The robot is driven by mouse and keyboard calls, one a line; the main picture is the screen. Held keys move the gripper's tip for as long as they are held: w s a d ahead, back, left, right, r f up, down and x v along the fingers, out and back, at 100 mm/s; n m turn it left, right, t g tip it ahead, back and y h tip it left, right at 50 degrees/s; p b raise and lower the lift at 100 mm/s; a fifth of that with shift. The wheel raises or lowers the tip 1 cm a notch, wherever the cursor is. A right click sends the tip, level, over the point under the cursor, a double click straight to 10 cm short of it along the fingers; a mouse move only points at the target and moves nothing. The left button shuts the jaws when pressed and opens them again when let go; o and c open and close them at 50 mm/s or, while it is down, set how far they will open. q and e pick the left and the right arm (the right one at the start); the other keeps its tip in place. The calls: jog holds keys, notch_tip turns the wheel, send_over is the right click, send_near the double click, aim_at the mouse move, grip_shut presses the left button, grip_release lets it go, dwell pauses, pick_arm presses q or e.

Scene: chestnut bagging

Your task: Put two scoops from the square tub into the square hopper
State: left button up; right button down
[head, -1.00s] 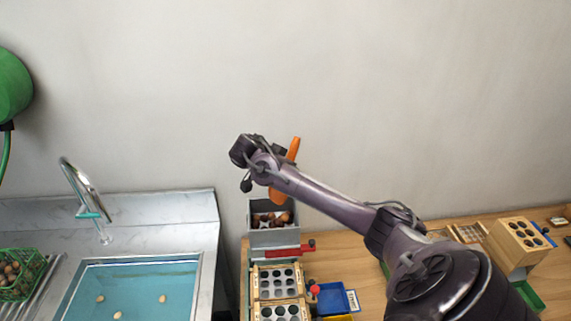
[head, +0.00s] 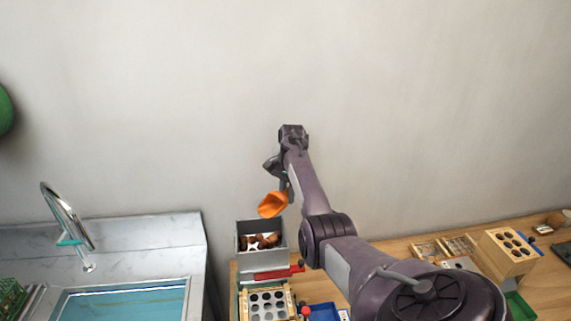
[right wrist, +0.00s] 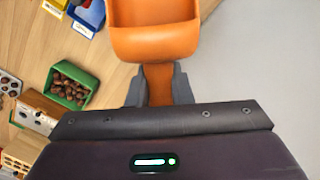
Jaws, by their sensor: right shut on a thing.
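The orange scoop (head: 272,204) is held by my right gripper (head: 285,184), which is shut on its handle. The scoop is tilted and hangs above the right part of the square grey hopper (head: 240,243), apart from it. Brown chestnuts lie in the hopper. In the right wrist view the scoop (right wrist: 155,42) reaches away from the fingers (right wrist: 158,88), and the visible part of its bowl holds no chestnuts. A green tub (right wrist: 47,88) with chestnuts shows at left there; I cannot tell whether it is the square tub. My left gripper is out of view.
A red-handled gate (head: 275,273) is at the hopper's front, with a holed tray (head: 268,303) below. A sink with a tap (head: 66,215) is at left. A holed wooden block (head: 508,252) stands on the table at right. A blue bin (right wrist: 88,17) shows in the wrist view.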

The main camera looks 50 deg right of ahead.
jog(key=shift+d+y, duration=0.1)
jog(key=shift+y, duration=0.2)
notch_tip(320, 180, up, 2)
jog(key=shift+p, duration=0.5)
jog(key=shift+r, duration=0.65)
